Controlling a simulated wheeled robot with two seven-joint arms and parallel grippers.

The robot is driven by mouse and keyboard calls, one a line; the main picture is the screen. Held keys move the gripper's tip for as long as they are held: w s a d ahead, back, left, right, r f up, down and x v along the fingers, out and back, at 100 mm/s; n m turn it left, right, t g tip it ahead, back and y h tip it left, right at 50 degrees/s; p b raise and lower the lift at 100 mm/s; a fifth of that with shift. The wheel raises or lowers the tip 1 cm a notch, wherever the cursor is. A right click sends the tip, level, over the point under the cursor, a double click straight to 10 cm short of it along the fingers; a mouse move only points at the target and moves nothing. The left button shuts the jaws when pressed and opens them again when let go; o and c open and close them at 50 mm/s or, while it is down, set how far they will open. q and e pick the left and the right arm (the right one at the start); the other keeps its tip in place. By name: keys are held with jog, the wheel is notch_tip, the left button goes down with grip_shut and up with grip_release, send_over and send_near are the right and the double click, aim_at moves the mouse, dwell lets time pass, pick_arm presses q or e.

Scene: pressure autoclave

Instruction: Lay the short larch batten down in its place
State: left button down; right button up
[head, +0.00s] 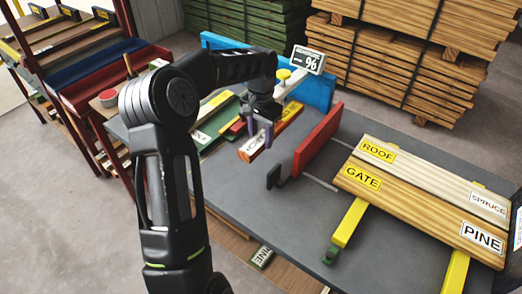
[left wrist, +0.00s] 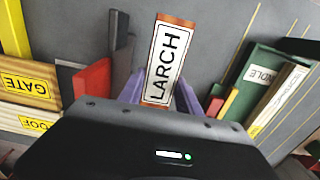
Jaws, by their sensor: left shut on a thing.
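The short larch batten (head: 247,153) is reddish brown with a white LARCH label. My left gripper (head: 262,133) is shut on it, its purple fingers on either side, over the grey table. In the left wrist view the batten (left wrist: 168,60) points away from my gripper, label facing the camera. I cannot tell whether it touches the table. Its far end in the head view is partly hidden by my gripper. My right gripper is not in view.
A green piece (head: 217,127) with a white label lies left of my gripper. A red upright plate (head: 318,142) stands right of it. Boards marked ROOF (head: 378,150) and GATE (head: 362,177) lie on yellow rails at right. Grey table (head: 285,235) is clear in front.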

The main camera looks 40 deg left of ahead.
pick_arm(q)
notch_tip(320, 180, up, 6)
notch_tip(320, 180, up, 12)
jog(key=p, duration=0.8)
jog(key=d+f+b, duration=0.2)
jog(key=d+f, duration=0.5)
jog(key=d, duration=0.4)
jog(key=d+f+b, duration=0.1)
jog(key=d+f, duration=0.6)
jog(key=d, duration=0.5)
jog(key=shift+w+d+b, duration=0.15)
jog(key=shift+w+b, duration=0.05)
jog(key=shift+b, duration=0.2)
